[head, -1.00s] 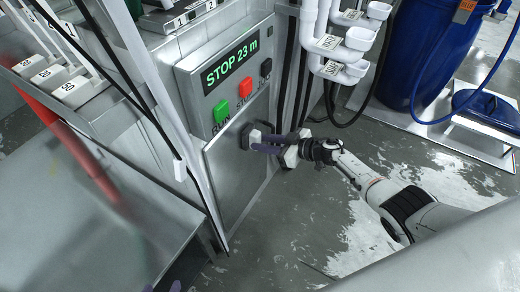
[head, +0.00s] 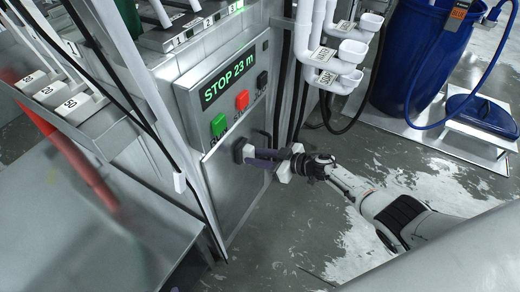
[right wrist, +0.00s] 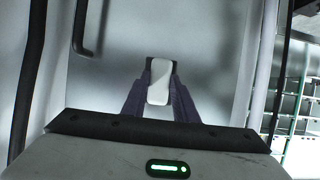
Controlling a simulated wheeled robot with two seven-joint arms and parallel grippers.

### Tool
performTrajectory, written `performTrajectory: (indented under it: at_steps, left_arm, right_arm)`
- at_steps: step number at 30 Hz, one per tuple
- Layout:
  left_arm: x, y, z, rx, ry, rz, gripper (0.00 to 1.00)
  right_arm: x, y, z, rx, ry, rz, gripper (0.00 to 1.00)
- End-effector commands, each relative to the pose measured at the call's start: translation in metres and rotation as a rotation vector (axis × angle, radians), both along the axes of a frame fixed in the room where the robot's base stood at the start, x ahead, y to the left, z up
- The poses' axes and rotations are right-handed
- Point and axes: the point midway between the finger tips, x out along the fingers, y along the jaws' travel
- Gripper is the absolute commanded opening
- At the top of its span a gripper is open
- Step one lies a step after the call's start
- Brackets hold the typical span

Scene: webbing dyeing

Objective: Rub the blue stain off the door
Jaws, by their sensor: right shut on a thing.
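The door (head: 232,190) is a plain grey metal panel below the STOP 23 m display. My right gripper (head: 246,152) is at its upper part, with its dark fingers pointing at the panel. In the right wrist view the fingers (right wrist: 160,72) are shut on a small white block (right wrist: 159,88), with the pale door surface (right wrist: 205,60) behind it. I cannot tell whether the block touches the door. I see no blue stain on the visible door surface; the gripper and block hide part of it. My left gripper is not in view.
A dark door handle (right wrist: 84,30) is left of the fingers in the right wrist view. Above the door are a green button (head: 219,125) and a red button (head: 242,100). White pipes and cups (head: 340,60) and a blue barrel (head: 420,60) stand to the right.

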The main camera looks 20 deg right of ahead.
Motion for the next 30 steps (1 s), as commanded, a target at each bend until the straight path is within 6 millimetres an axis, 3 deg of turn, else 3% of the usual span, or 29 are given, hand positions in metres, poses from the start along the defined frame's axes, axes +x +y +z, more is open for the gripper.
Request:
performTrajectory:
  at_steps: [30]
  left_arm:
    - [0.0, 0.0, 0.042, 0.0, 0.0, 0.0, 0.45]
  right_arm:
    - [-0.04, 0.053, 0.003, 0.005, -0.001, 0.003, 0.08]
